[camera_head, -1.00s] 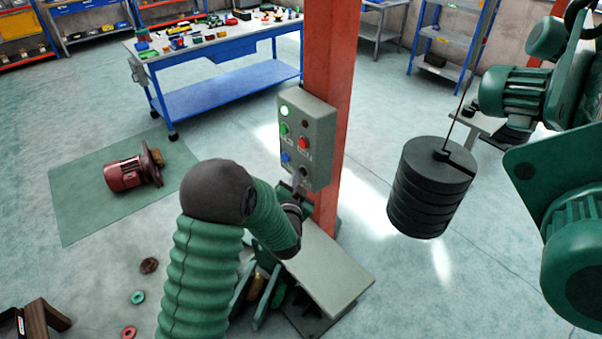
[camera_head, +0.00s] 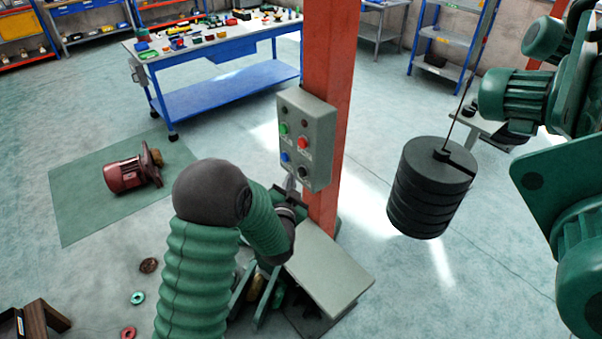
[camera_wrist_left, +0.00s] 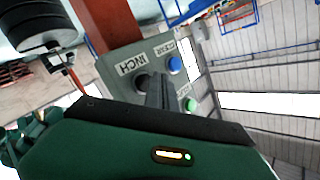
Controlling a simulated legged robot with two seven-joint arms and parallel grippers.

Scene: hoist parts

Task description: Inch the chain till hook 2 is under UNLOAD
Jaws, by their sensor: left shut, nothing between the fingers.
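A grey control box (camera_head: 306,140) is fixed to a red post. It carries a green, a red, a blue (camera_head: 285,157) and a black button (camera_head: 303,172). In the left wrist view the black button (camera_wrist_left: 142,82) sits beside the label INCH. My left gripper (camera_head: 291,181) is shut and empty at the box's lower edge. Its fingertips (camera_wrist_left: 158,80) are close beside the black button; I cannot tell whether they touch it. The box's upper-left lamp (camera_head: 284,110) is dark. No numbered hook or UNLOAD sign can be made out. My right gripper is not in view.
Black stacked weights (camera_head: 431,188) hang right of the post (camera_head: 330,90). Green motor-like machinery (camera_head: 582,250) fills the right edge. A slanted grey plate (camera_head: 325,270) lies below the box. A red motor (camera_head: 130,175) lies on a green mat. A workbench (camera_head: 225,85) stands behind.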

